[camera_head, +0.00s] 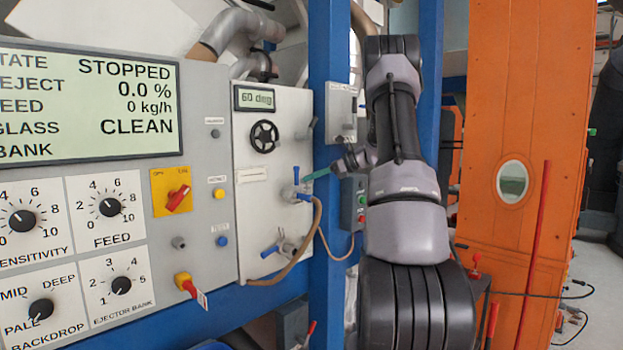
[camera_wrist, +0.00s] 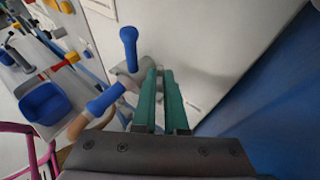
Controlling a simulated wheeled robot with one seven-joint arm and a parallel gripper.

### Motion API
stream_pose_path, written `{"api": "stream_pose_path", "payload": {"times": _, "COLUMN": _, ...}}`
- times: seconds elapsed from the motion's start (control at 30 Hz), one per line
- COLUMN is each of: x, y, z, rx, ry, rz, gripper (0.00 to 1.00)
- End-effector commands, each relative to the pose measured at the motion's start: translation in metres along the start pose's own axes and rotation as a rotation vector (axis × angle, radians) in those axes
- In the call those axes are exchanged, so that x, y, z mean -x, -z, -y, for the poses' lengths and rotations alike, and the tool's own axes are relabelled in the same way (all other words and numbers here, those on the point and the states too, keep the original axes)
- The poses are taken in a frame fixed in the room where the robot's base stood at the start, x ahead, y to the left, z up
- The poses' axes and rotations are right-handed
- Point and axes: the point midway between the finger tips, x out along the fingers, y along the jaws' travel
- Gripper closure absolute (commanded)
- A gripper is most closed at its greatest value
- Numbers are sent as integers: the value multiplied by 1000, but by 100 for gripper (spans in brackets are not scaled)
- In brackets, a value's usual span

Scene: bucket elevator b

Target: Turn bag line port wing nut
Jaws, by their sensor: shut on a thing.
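In the wrist view, the fingers (camera_wrist: 160,72) are nearly together, right beside the hub. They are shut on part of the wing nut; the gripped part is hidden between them.
A black handwheel (camera_head: 264,136) sits above. A blue post (camera_head: 328,90) stands just right of the panel, with a button box (camera_head: 354,203) close to my arm.

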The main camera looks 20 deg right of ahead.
Motion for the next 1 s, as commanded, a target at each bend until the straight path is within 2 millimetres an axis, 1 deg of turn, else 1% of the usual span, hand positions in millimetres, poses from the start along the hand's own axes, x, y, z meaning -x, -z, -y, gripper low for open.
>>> {"api": "stream_pose_path", "payload": {"times": 0.2, "x": 0, "y": 0, "z": 4, "rx": 46, "ry": -109, "rz": 1, "gripper": 100}}
{"api": "stream_pose_path", "payload": {"times": 0.4, "x": 0, "y": 0, "z": 4, "rx": 69, "ry": -164, "rz": 0, "gripper": 100}}
{"api": "stream_pose_path", "payload": {"times": 0.9, "x": 0, "y": -1, "z": 4, "rx": 78, "ry": -183, "rz": 1, "gripper": 100}}
{"api": "stream_pose_path", "payload": {"times": 0.93, "x": 0, "y": -1, "z": 4, "rx": 78, "ry": -183, "rz": 1, "gripper": 86}}
{"api": "stream_pose_path", "payload": {"times": 0.97, "x": 0, "y": -1, "z": 4, "rx": 78, "ry": -183, "rz": 1, "gripper": 75}}
{"api": "stream_pose_path", "payload": {"times": 1.0, "x": 0, "y": -1, "z": 4, "rx": 78, "ry": -183, "rz": 1, "gripper": 60}}
